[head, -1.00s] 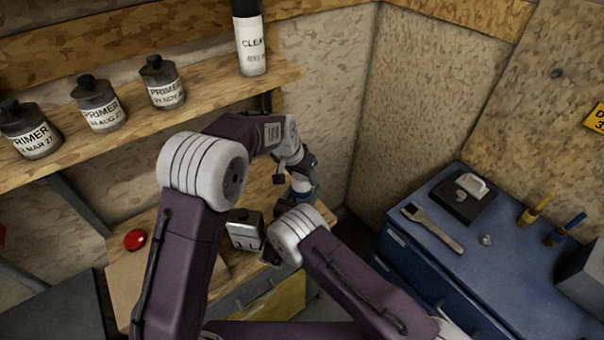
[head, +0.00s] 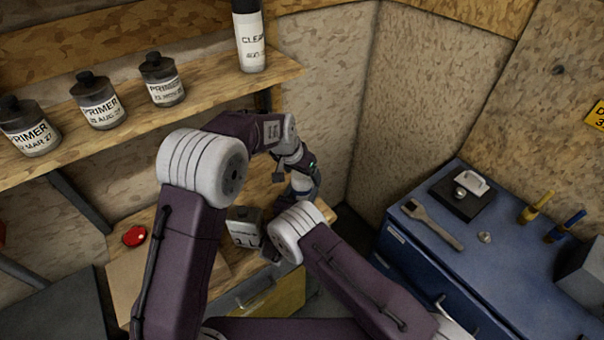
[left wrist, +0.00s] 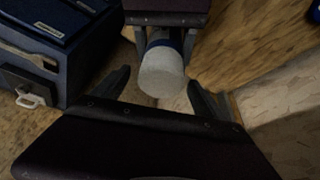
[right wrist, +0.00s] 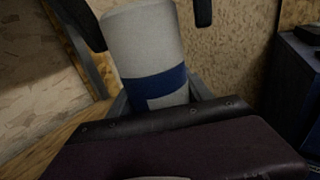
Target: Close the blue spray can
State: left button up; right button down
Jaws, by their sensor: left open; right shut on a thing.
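The spray can (right wrist: 154,50) has a pale, rounded end and a blue band with white below it. My right gripper (right wrist: 155,98) is shut on its lower part, as the right wrist view shows. My left gripper (left wrist: 158,84) is open, with a finger on each side of the can's pale end (left wrist: 161,72) and gaps between. In the head view the left gripper (head: 299,172) is over the back of the wooden bench, and my forearm hides most of the right gripper. I cannot tell whether the pale end is a separate cap.
A shelf (head: 215,88) holds several primer bottles and a tall can (head: 251,45). A grey tin (head: 243,226) and a red round thing (head: 135,236) are on the bench.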

pick_arm(q)
jog(key=v, duration=1.1)
jog(key=shift+r, duration=0.15)
pick_arm(e)
jog(key=shift+c, duration=1.8)
grip_release()
jog(key=shift+s, duration=0.1)
pick_arm(q)
jog(key=shift+f+b, duration=0.9)
pick_arm(e)
jog(key=v, duration=0.9)
jog(key=shift+r, duration=0.1)
